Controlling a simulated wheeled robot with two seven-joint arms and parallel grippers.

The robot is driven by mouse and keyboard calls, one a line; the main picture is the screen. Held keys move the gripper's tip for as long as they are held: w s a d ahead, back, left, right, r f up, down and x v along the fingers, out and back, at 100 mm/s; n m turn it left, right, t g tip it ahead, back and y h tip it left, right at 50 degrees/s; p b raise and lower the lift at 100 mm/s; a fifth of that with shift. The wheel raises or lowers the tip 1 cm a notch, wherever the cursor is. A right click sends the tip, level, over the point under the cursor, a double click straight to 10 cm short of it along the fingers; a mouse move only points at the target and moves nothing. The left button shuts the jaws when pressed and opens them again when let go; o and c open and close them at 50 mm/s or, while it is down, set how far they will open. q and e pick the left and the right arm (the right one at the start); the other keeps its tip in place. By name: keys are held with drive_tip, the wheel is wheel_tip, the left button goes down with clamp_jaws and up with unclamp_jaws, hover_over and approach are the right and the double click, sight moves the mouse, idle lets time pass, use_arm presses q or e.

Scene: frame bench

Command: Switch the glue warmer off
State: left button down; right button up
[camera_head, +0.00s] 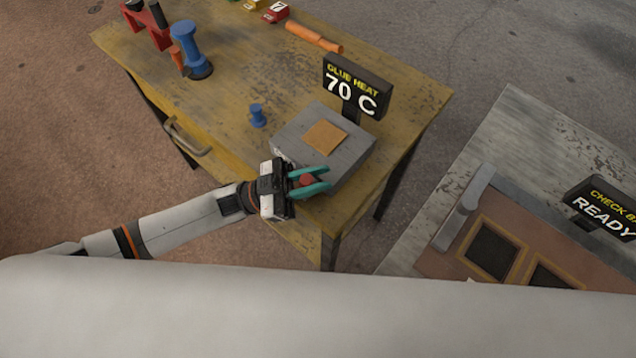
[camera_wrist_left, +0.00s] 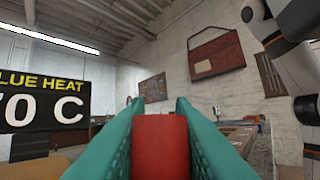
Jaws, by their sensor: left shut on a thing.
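The glue warmer (camera_head: 352,152) is a grey box with an orange-tan square on top, near the front right corner of the yellow bench. A dark sign (camera_head: 356,87) behind it reads "GLUE HEAT 70 C"; part of the sign (camera_wrist_left: 42,105) also shows in the left wrist view. My left gripper (camera_head: 318,180) has teal fingers and is at the warmer's front side. It is shut on a red knob (camera_wrist_left: 160,147), which also shows between the fingers in the head view (camera_head: 307,181). The knob's setting cannot be read. My right gripper is not in view.
On the yellow bench (camera_head: 245,60) stand a small blue peg (camera_head: 257,115), a larger blue post (camera_head: 190,50), a red clamp-like tool (camera_head: 150,25) and an orange-handled tool (camera_head: 314,36). A grey table (camera_head: 520,130) with a "READY" sign (camera_head: 604,206) stands at right.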

use_arm(q)
drive_tip(key=shift+a, duration=0.1)
idle(0.4)
drive_tip(key=c, duration=1.3)
unclamp_jaws()
drive_tip(key=shift+o, duration=0.2)
drive_tip(key=b+v, duration=0.4)
drive_tip(key=v, duration=0.8)
drive_tip(key=shift+b, duration=0.35)
